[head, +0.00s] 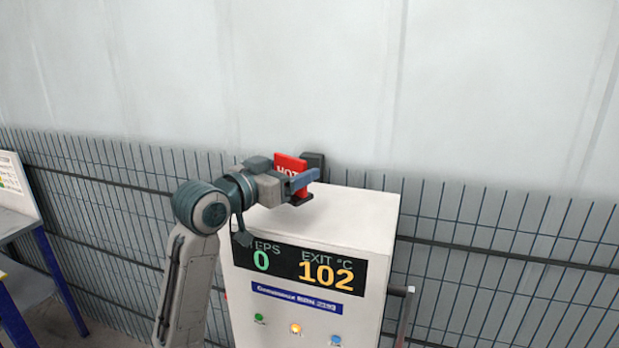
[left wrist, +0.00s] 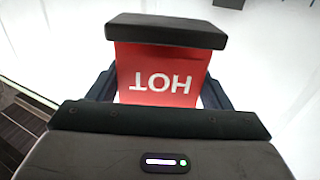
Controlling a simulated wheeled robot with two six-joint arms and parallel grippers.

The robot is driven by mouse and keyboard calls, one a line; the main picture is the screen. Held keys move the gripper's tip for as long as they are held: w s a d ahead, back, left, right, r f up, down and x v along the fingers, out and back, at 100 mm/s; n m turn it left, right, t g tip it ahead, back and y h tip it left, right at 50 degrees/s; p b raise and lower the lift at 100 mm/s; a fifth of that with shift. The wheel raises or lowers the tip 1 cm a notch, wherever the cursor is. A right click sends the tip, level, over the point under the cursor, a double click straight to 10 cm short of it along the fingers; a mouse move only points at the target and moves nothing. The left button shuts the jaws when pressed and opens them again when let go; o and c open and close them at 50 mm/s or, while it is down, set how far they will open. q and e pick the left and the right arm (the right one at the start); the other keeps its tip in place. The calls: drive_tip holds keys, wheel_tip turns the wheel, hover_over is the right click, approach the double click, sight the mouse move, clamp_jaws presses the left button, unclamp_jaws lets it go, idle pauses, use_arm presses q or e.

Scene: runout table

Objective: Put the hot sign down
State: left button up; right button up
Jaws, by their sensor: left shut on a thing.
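The hot sign is a red plate with white HOT lettering (head: 290,163), seen over the white cabinet top (head: 352,212). In the left wrist view the hot sign (left wrist: 160,75) has a dark bar along one edge, and its lettering appears upside down. My left gripper (head: 303,186) is shut on the hot sign, with a finger on either side of it. I cannot tell whether the sign touches the cabinet top. Part of the sign is hidden behind the gripper. My right gripper is in neither view.
The cabinet front has a display (head: 305,268) reading 0 and 102, with several buttons or lamps below. A wire mesh fence (head: 480,235) runs behind the cabinet. A blue-legged table (head: 18,222) is at the far left.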

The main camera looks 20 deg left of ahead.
use_arm(q)
drive_tip(key=w+d, duration=0.1)
drive_tip(key=w+d+p, duration=0.1)
drive_tip(key=d, duration=0.1)
drive_tip(key=shift+w+d+f, duration=0.1)
drive_tip(key=shift+d+f, duration=0.05)
drive_tip(key=shift+d, duration=0.1)
wheel_tip(320, 180, down, 3)
drive_tip(key=shift+a+r+p, duration=0.1)
drive_tip(key=shift+p, duration=1.05)
drive_tip(key=shift+f, duration=0.4)
drive_tip(key=shift+f, duration=0.15)
drive_tip(key=o, duration=1)
drive_tip(key=shift+r, duration=0.2)
